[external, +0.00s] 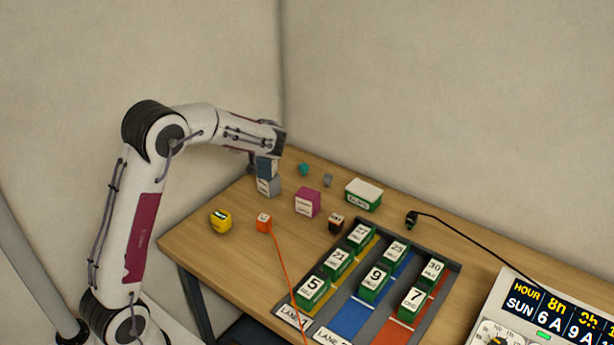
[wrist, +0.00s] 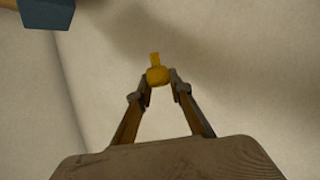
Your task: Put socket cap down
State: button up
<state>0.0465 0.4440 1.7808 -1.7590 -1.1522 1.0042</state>
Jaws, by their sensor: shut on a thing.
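My gripper (wrist: 160,82) shows in the wrist view with its two fingers closed on a small yellow piece (wrist: 157,74). It looks like the socket cap: a rounded body with a narrow tab, held at the fingertips. The pale wall fills most of the background behind it. In the external view my arm reaches to the back left of the table (external: 195,245).
A magenta cube (external: 307,202), yellow block (external: 221,221), orange corded block (external: 264,223) and green-white box (external: 363,194) stand nearby. The lane tray (external: 452,270) holds several numbered blocks.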

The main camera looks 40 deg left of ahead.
jog(key=w+d+r+m+t+h, duration=0.1)
jog(key=w+d+m+t+h, duration=0.55)
jog(key=w+d, duration=1)
jog(key=w+d+m+t+h, duration=0.1)
jog(key=w+d+m+h, duration=0.15)
jog(key=d, duration=0.35)
jog(key=w+d+f+m+t+h, duration=0.1)
jog(key=w+d+m+h, duration=0.15)
jog(key=d, duration=0.35)
jog(key=w+d+m+t+h, duration=0.1)
jog(key=w+d+m+h, duration=0.15)
jog(key=d, duration=0.35)
jog(key=shift+m+y, duration=0.4)
jog(key=shift+y, duration=0.1)
jog(key=shift+a+f, duration=0.1)
jog(key=shift+f, duration=2.5)
jog(key=shift+f, duration=3.15)
